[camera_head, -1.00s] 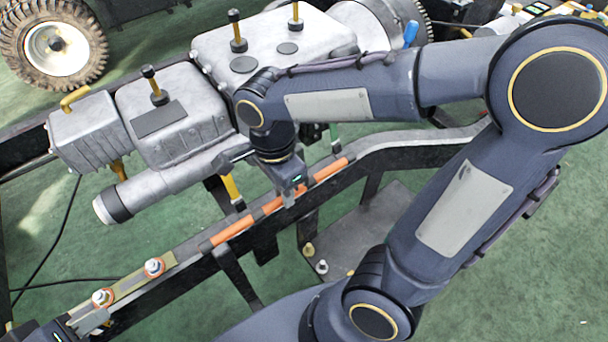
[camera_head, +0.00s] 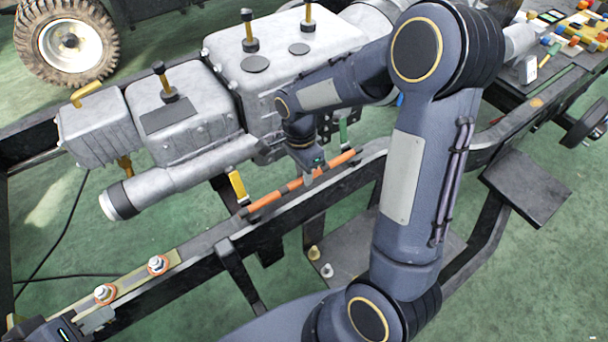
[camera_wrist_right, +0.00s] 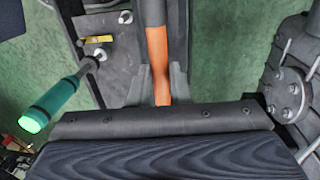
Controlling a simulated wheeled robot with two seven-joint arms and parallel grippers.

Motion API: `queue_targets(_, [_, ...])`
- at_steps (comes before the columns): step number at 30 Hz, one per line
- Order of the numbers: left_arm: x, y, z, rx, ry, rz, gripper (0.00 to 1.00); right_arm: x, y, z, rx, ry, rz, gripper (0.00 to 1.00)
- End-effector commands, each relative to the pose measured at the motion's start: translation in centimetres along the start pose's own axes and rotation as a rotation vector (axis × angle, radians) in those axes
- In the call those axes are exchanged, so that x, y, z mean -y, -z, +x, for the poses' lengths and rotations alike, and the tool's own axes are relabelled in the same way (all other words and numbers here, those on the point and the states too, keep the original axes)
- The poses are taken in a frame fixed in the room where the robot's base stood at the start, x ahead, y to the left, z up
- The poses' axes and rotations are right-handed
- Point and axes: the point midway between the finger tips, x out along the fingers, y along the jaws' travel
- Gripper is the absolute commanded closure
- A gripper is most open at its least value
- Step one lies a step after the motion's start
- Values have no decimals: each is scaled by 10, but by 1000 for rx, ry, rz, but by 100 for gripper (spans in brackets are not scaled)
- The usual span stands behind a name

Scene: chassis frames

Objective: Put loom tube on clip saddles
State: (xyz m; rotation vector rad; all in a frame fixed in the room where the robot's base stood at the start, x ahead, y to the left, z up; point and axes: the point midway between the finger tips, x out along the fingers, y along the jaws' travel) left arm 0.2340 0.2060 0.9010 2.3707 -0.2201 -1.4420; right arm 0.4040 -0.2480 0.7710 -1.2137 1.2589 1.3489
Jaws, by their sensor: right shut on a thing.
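The loom tube (camera_head: 264,203) is a slim orange rod with dark bands. It lies along the frame rail below the big grey casing, slanting up to the right. My right gripper (camera_head: 308,178) is shut on it near its middle, and it runs between the fingers in the right wrist view (camera_wrist_right: 157,60). I cannot tell whether the tube touches the rail.
The bolted plate (camera_head: 130,280) carries two bolts with orange rings. The grey casing (camera_head: 290,60) rises just behind the tube. A green-handled piece (camera_wrist_right: 50,108) lies left of the fingers in the right wrist view. A wheel (camera_head: 65,42) stands at the upper left.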

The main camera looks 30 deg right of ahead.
Motion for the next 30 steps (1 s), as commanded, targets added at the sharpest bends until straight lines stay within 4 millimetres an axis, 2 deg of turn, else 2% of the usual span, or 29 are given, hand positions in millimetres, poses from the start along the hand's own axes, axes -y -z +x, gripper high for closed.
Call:
queue_targets(2, [1, -1, 2, 0, 0, 0, 67, 1, 0, 11, 0, -2, -1, 100])
queue_targets(12, [2, -2, 4, 0, 0, 0, 67, 1, -1, 15, 0, 1, 0, 100])
queue_targets(13, [2, -2, 4, 0, 0, 0, 67, 1, 0, 15, 0, 0, 0, 82])
queue_targets(18, [1, -2, 3, 0, 0, 0, 67, 1, 0, 14, 1, 0, 0, 61])
queue_targets(26, [1, -1, 2, 0, 0, 0, 67, 1, 0, 13, 1, 0, 0, 61])
queue_targets(30, [0, 0, 0, 0, 0, 0, 67, 2, 0, 2, 0, 4, 0, 61])
